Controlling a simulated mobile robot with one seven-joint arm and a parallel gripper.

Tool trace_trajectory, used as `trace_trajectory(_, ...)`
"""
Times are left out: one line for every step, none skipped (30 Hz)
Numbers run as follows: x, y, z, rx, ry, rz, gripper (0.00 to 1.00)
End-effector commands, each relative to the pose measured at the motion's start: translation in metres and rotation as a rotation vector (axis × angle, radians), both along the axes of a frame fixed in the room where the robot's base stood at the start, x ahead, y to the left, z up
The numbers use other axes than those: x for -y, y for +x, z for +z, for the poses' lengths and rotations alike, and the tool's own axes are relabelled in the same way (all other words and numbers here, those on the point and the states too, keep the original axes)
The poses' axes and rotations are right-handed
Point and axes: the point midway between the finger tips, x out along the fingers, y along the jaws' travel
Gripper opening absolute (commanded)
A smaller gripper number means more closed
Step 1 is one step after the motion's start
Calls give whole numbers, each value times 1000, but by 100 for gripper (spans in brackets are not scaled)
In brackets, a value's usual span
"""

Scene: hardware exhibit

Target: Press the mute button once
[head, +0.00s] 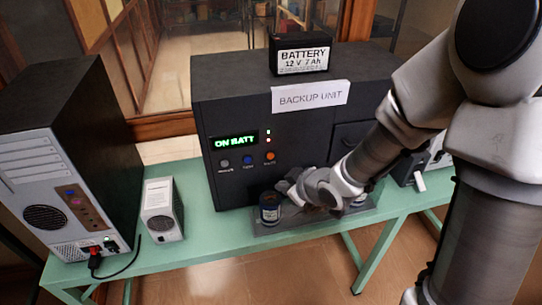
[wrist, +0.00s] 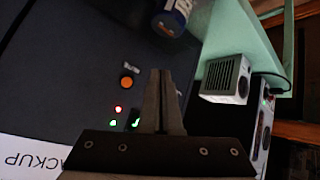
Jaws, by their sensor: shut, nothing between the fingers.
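The backup unit (head: 330,125) is a dark box on the green bench, its display (head: 234,140) reading "ON BATT". Below the display is a row of three buttons: grey (head: 224,163), blue (head: 248,160) and orange (head: 270,156). The tiny label under the orange one seems to read MUTE, but it is blurred. My gripper (head: 281,187) is in front of the panel, below and right of the orange button. In the wrist view my gripper (wrist: 160,72) is shut and empty, with the orange button (wrist: 127,82) beside its fingertips. I see no contact; the fingers hide the other buttons there.
A dark blue can (head: 269,208) stands on a grey tray (head: 268,229) below my gripper. A computer tower (head: 60,160) and a small white box (head: 161,208) stand left. A battery (head: 302,58) sits on top of the unit. Free bench lies between the white box and the unit.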

Motion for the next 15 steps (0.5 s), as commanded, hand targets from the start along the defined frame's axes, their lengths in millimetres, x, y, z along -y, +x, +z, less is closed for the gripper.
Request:
trace_trajectory(-2,4,0,0,2,0,0)
trace_trajectory(-2,7,0,0,2,0,0)
trace_trajectory(-4,12,0,1,1,0,0)
trace_trajectory(-5,16,0,0,1,0,0)
trace_trajectory(-6,20,0,-1,1,0,0)
trace_trajectory(-8,26,0,0,2,0,0)
trace_trajectory(-9,30,0,0,1,0,0)
trace_trajectory(-10,34,0,0,2,0,0)
trace_trajectory(-12,40,0,-1,1,0,0)
trace_trajectory(-13,44,0,0,2,0,0)
trace_trajectory(-14,48,0,0,2,0,0)
trace_trajectory(-16,53,0,-1,1,0,0)
trace_trajectory(-17,56,0,-1,1,0,0)
trace_trajectory(-18,60,1,-1,1,0,0)
trace_trajectory(-19,64,0,-1,1,0,0)
